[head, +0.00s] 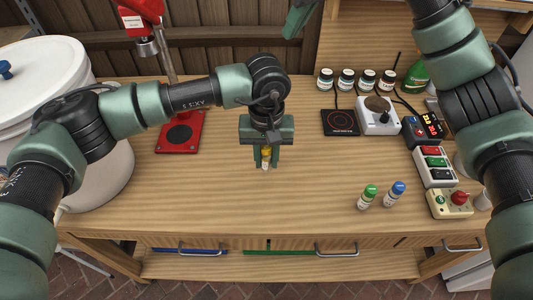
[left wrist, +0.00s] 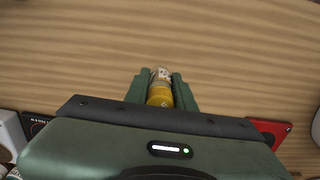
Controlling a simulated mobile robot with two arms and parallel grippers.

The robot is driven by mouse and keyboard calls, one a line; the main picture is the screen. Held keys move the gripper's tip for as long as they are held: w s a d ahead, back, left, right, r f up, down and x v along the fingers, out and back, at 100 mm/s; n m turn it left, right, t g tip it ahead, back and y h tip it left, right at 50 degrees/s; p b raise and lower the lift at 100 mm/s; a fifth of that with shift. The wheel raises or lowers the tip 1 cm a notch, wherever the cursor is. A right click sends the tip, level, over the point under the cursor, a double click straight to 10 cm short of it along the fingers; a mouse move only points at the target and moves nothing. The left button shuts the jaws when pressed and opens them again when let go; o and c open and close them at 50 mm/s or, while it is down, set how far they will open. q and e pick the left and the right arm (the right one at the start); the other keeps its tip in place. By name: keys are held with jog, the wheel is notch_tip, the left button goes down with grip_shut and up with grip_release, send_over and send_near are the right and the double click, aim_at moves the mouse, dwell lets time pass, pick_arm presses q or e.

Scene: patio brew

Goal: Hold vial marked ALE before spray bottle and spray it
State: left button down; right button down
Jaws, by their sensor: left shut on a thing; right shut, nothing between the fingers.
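My left gripper (head: 266,163) is shut on a small vial with a yellow cap (head: 266,153), held above the middle of the table. The yellow-capped vial also shows between the fingers in the left wrist view (left wrist: 160,94); its label cannot be read. A vial with a green cap (head: 367,197) and a vial with a blue cap (head: 394,195) stand at the front right; their labels are too small to read. A green bottle (head: 416,77) at the back right is partly hidden by my right arm; I cannot tell if it is the spray bottle. My right gripper (head: 297,20) is shut and empty, partly in view at the top.
Several dark-capped jars (head: 346,79) line the back. A black hot plate (head: 340,122), a white stirrer (head: 378,118), a display box (head: 422,130) and a switch box (head: 435,165) stand at right. A red stand (head: 180,132) and white pot (head: 105,165) are at left. The front middle is clear.

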pick_arm(q)
jog(key=shift+s+a+b, duration=0.2)
jog(key=shift+s+b, duration=0.25)
jog(key=shift+s, duration=3)
